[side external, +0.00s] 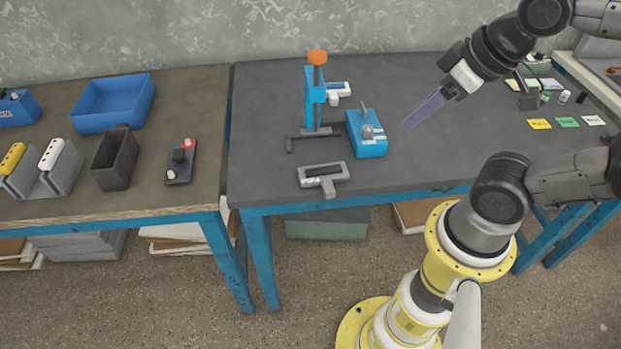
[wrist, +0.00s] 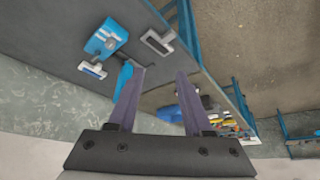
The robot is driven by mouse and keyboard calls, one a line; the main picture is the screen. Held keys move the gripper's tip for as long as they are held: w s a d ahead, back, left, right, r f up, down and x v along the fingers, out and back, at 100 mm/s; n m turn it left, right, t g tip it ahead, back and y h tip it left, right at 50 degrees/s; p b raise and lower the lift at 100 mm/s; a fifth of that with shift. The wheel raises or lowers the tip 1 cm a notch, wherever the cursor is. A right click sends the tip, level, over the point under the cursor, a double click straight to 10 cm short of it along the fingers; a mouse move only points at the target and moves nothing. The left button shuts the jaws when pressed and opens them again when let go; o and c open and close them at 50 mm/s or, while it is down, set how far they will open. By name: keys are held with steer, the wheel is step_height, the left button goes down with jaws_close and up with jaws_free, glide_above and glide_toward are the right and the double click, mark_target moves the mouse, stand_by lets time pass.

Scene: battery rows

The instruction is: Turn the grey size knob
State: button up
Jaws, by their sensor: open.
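The grey size knob (side external: 367,131) sits on top of a small blue box (side external: 370,149) with white labels on the grey table. A thin grey lever stands up behind the knob. The box also shows at the upper left of the wrist view (wrist: 101,46), where the knob is small. My gripper (side external: 407,126) is in the air to the right of the box, apart from it. In the wrist view its two purple fingers (wrist: 161,72) are spread and nothing is between them.
A blue press (side external: 309,100) with an orange top stands left of the box. A grey frame (side external: 323,175) lies near the front edge, and a white-framed piece (side external: 338,90) lies behind. Coloured cards (side external: 567,122) lie far right. The left table holds a blue bin (side external: 114,101).

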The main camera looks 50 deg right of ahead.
steer(key=shift+o, duration=0.2)
steer(key=shift+o, duration=1.2)
steer(key=w+r+m+g, duration=0.1)
steer(key=w+r+m, duration=0.3)
steer(key=m, duration=0.1)
steer(key=m+g+y, duration=0.3)
steer(key=m+g, duration=0.1)
steer(key=m, duration=0.6)
glide_above(368, 128)
steer(key=a, duration=0.3)
step_height(368, 128, down, 5)
steer(key=d+f+m+y, duration=0.2)
steer(key=d+f+m, duration=0.1)
steer(key=d+f, duration=0.5)
steer(key=shift+g+h, duration=0.3)
steer(key=x, duration=1.2)
steer(key=shift+f, duration=0.45)
